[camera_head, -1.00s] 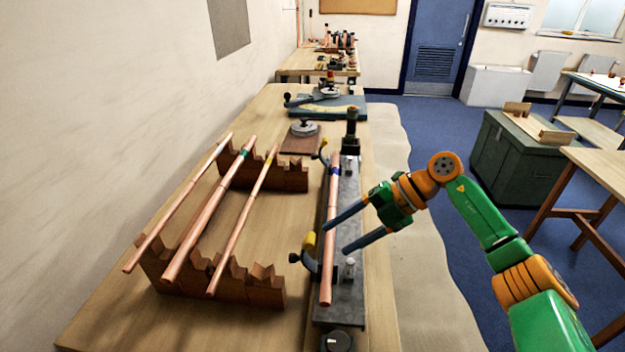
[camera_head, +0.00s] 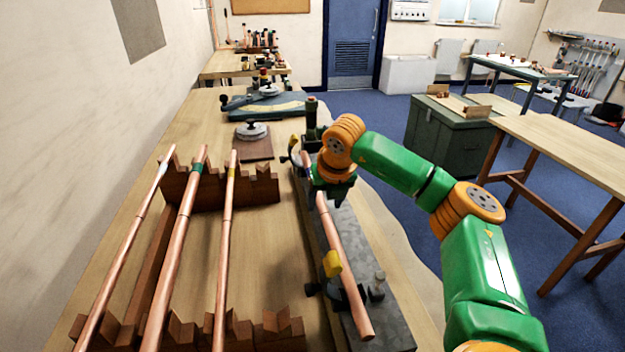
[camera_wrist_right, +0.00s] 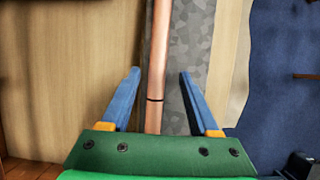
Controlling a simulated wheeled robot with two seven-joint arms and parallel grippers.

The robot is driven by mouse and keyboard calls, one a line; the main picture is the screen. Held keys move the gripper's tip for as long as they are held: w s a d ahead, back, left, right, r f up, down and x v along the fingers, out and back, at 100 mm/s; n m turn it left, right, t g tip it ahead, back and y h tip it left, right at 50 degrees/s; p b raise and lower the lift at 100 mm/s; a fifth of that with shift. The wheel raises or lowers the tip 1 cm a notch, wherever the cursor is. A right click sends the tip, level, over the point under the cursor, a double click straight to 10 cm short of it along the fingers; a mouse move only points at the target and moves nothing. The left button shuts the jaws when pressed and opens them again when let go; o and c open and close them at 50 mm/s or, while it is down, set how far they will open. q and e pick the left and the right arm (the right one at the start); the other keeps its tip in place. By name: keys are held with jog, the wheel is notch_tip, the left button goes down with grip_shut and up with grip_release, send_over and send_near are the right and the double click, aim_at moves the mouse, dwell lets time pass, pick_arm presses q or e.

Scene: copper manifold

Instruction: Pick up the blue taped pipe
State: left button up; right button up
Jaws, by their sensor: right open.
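A copper pipe (camera_head: 350,290) lies along a grey fixture bar (camera_head: 392,325) at the bench's right side. In the right wrist view, the open blue fingers (camera_wrist_right: 160,72) lie on either side of the pipe (camera_wrist_right: 158,50), with gaps on both sides. A thin dark band crosses the pipe there. I cannot tell how far the fingertips are above the bar. My left gripper is not in view.
Yellow-tipped clamps (camera_head: 332,264) stand beside the pipe. To the left, a notched wooden rack (camera_head: 262,188) holds three other pipes, one green-taped (camera_head: 180,220) and one yellow-taped (camera_head: 226,230). A round-topped tool (camera_head: 252,131) stands behind. The bench between rack and bar is clear.

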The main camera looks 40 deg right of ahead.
jog(key=shift+w+a+f, duration=0.1)
jog(key=shift+w+a, duration=0.05)
jog(key=shift+w, duration=0.1)
jog(key=shift+s, duration=0.15)
grip_shut()
dwell(1.0)
